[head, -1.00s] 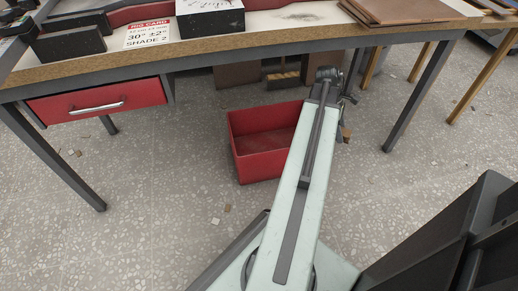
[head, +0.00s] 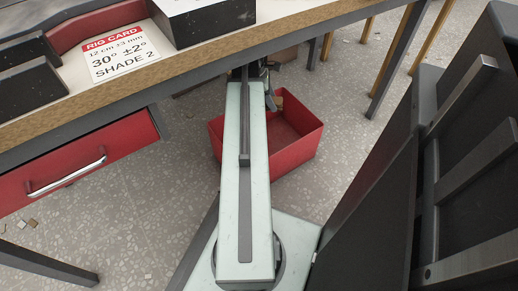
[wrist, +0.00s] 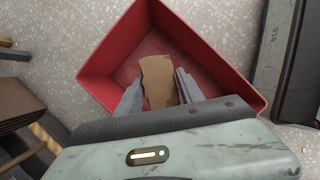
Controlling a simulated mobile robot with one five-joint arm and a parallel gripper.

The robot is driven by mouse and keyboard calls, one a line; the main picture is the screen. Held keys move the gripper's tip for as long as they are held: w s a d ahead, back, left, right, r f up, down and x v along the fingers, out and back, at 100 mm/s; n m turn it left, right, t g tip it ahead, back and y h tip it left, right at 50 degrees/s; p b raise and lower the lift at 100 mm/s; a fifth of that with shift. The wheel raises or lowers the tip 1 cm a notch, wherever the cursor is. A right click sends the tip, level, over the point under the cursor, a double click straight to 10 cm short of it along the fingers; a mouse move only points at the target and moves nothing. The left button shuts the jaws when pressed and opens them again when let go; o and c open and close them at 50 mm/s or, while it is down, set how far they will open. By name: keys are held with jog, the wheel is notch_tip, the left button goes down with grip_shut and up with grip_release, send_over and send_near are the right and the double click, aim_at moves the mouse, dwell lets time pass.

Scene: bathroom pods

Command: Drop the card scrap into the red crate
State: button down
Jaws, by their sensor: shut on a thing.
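The red crate (head: 296,156) stands on the floor below the workbench edge, open at the top. In the wrist view its red walls (wrist: 208,52) surround the area beneath my gripper. My gripper (wrist: 157,90) is shut on the brown card scrap (wrist: 157,72), which sticks out past the fingertips with the crate's interior behind it. The scrap's height above the crate floor is hard to tell.
The workbench (head: 190,70) overhangs the floor close to my arm, with a red drawer (head: 75,175) at left. A rig card sign (head: 117,53) and dark blocks lie on top. Bench legs (head: 398,60) stand behind the crate. Small scraps litter the floor at left.

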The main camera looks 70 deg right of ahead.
jog(key=f+b, duration=0.1)
jog(key=f, duration=0.1)
jog(key=f+b, duration=0.3)
jog(key=b, duration=0.1)
jog(key=shift+w+a+f, duration=0.15)
jog(key=shift+w+f, duration=0.1)
jog(key=shift+f, duration=0.15)
jog(key=c, duration=0.7)
grip_release()
jog(key=shift+o, duration=0.2)
jog(key=p+v, duration=0.6)
jog(key=v, duration=0.1)
jog(key=shift+s+r, duration=0.1)
jog(key=shift+r, duration=0.15)
jog(key=shift+r+p, duration=0.25)
jog(key=shift+p, duration=0.25)
jog(key=shift+f, duration=0.1)
